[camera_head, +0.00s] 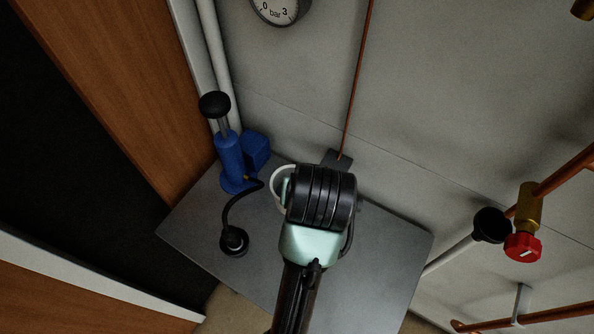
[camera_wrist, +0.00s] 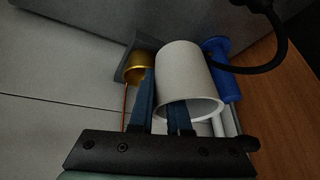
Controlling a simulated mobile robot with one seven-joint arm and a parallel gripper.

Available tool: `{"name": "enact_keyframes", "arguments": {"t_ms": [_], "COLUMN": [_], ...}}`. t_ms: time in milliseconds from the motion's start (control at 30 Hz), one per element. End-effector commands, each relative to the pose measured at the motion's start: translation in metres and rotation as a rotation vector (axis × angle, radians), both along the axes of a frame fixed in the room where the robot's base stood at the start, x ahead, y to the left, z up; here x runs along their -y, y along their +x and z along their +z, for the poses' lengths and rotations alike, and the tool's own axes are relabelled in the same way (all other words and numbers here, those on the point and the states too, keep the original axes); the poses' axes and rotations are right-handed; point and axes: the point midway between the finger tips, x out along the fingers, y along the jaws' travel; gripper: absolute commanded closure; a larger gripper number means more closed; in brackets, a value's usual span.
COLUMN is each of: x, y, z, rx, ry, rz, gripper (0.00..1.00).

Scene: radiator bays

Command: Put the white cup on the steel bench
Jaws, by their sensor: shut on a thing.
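The white cup (camera_wrist: 190,70) shows large in the wrist view, its open mouth towards the camera. My gripper (camera_wrist: 161,95) is shut on the cup's wall, with one finger inside the mouth and the other outside. In the head view only a pale curved edge of the cup (camera_head: 279,186) shows left of my wrist, which hides the rest. The steel bench (camera_head: 195,220) is the grey top below my gripper in the head view. Whether the cup's base touches the bench is hidden.
A blue pump (camera_head: 231,160) stands on the bench's left back part. Its black hose ends in a round black piece (camera_head: 234,240). A dark block (camera_head: 337,159) sits at the bench's back, near a brass part (camera_wrist: 138,67). A red-handled valve (camera_head: 522,247) is at right.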

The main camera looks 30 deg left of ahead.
Motion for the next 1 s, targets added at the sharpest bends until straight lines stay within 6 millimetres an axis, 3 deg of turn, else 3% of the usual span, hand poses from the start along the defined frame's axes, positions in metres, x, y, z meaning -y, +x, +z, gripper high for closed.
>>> {"name": "enact_keyframes", "arguments": {"t_ms": [400, 900, 1000], "x": [0.0, 0.0, 0.0], "y": [-0.002, -0.001, -0.001], "z": [-0.107, -0.167, -0.17], "rx": [-0.007, -0.003, -0.001], "ry": [-0.002, 0.0, 0.0], "rz": [0.001, 0.001, 0.001], "gripper": [1.0, 1.0, 1.0]}}
